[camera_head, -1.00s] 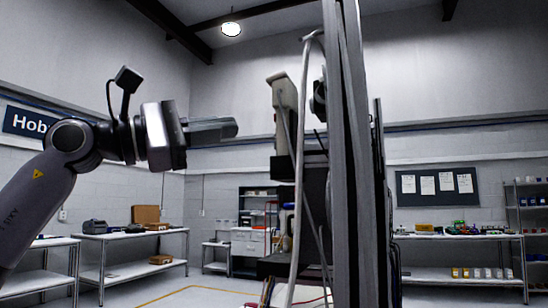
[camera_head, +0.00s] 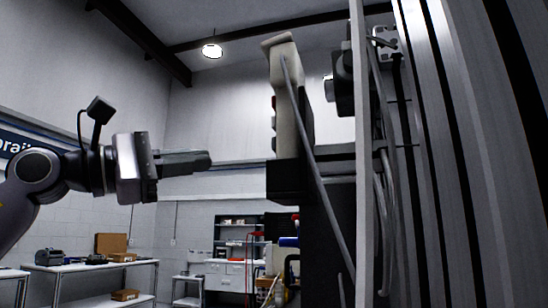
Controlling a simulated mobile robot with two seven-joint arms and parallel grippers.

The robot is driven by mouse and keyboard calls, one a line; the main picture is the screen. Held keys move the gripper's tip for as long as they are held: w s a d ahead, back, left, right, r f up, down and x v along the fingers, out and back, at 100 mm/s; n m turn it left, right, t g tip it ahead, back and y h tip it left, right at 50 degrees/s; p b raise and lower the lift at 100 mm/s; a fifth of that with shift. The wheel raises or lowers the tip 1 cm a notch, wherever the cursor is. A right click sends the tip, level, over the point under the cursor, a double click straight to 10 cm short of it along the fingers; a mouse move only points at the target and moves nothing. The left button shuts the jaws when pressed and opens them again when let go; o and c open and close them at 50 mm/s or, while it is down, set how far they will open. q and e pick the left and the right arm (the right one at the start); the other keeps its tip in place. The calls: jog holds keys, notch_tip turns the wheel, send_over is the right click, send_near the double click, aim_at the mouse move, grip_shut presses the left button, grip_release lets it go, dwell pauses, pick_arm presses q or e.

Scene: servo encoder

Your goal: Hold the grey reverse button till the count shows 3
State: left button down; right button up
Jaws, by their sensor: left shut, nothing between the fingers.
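A cream control box (camera_head: 287,90) stands upright near the middle of the head view, seen almost edge-on. I cannot tell for certain which is the grey reverse button. No count display can be read from this angle. My left gripper (camera_head: 208,160) is shut and empty. Its fingers point right toward the box, a little lower than the buttons, with a clear gap between. My right gripper is not in view.
Tall metal posts (camera_head: 450,150) and hanging cables fill the right side, close by. A dark block (camera_head: 287,180) sits under the box. Benches (camera_head: 90,267) and a shelf unit (camera_head: 235,230) stand far back on the left.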

pick_arm(q)
jog(key=shift+s+d, duration=0.1)
jog(key=shift+s, duration=0.1)
jog(key=shift+d, duration=0.1)
jog(key=s+d+b, duration=0.1)
jog(key=d+b, duration=0.1)
jog(key=d, duration=0.6)
jog(key=shift+s+d+b, duration=0.2)
jog(key=shift+s+b, duration=0.1)
dwell(0.7)
dwell(1.1)
jog(key=shift+s+d, duration=0.1)
jog(key=shift+d, duration=0.3)
